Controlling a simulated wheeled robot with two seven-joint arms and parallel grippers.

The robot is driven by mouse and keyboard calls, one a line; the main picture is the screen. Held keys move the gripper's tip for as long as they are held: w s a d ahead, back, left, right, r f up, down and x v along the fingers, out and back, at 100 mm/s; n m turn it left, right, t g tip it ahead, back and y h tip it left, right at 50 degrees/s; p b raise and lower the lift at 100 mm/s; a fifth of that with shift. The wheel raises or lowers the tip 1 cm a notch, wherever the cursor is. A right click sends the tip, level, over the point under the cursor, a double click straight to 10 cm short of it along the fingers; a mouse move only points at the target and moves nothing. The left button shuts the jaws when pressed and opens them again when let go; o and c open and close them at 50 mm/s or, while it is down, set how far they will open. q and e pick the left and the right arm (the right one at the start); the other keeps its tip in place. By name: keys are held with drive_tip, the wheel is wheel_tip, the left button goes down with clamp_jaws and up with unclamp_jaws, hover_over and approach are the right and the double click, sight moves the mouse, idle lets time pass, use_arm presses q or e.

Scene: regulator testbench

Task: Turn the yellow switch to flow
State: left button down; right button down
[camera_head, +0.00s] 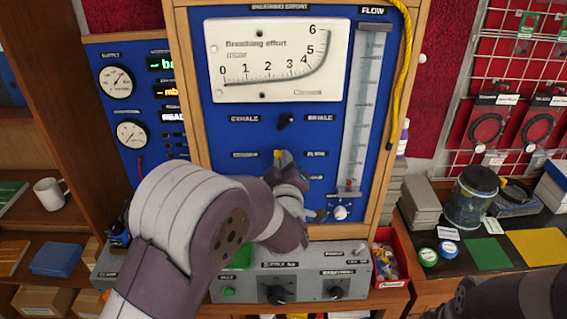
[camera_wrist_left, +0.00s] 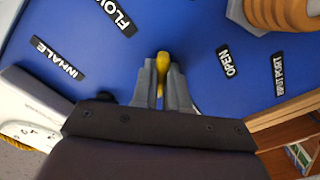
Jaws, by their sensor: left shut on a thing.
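The yellow switch (camera_head: 277,154) is on the blue panel, mostly hidden behind my left gripper (camera_head: 283,160) in the head view. In the left wrist view the yellow switch (camera_wrist_left: 162,62) shows between the two grey fingers of my left gripper (camera_wrist_left: 162,85), which are shut on it. The FLOW label (camera_head: 316,154) is right of the switch; it also shows at the upper left of the left wrist view (camera_wrist_left: 116,15). A dark part of my right arm enters at the bottom right of the head view; its fingers cannot be made out.
A black knob (camera_head: 285,121) sits above the switch, between the EXHALE and INHALE labels. A white knob (camera_head: 341,212) is below the clear flow tube (camera_head: 361,110). A grey control box (camera_head: 300,276) stands below the panel. A red bin (camera_head: 388,262) is to its right.

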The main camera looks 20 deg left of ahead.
use_arm(q)
drive_tip(key=shift+r+m+p, duration=0.15)
drive_tip(key=shift+m+p, duration=0.3)
drive_tip(key=shift+m, duration=3.95)
drive_tip(key=shift+r+m+p, duration=0.15)
drive_tip(key=shift+m+p, duration=0.3)
drive_tip(key=shift+m, duration=3.95)
drive_tip(key=c, duration=1.3)
unclamp_jaws()
drive_tip(key=shift+o, duration=0.8)
drive_tip(key=shift+f, duration=0.15)
drive_tip(key=shift+f, duration=0.1)
